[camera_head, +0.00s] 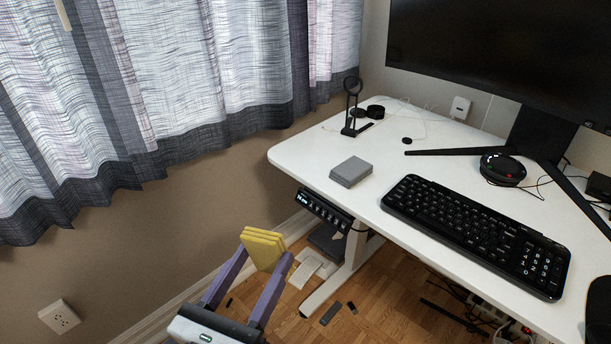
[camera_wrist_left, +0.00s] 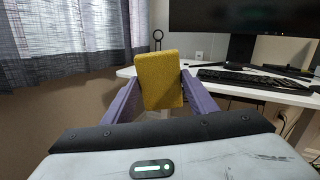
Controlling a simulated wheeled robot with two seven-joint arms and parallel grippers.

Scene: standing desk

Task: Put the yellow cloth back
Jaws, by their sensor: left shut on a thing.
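The yellow cloth (camera_head: 263,248) is a folded, layered pad held between the purple fingers of my left gripper (camera_head: 260,262). It is in the air beside the desk's left end, lower in the head view than the white desktop (camera_head: 310,154). In the left wrist view the cloth (camera_wrist_left: 160,80) stands upright between the fingertips and hides part of the desk edge behind it. The left gripper is shut on the cloth. My right gripper is not in view.
A control panel (camera_head: 325,209) hangs under the edge. Curtains (camera_head: 190,80) hang at left.

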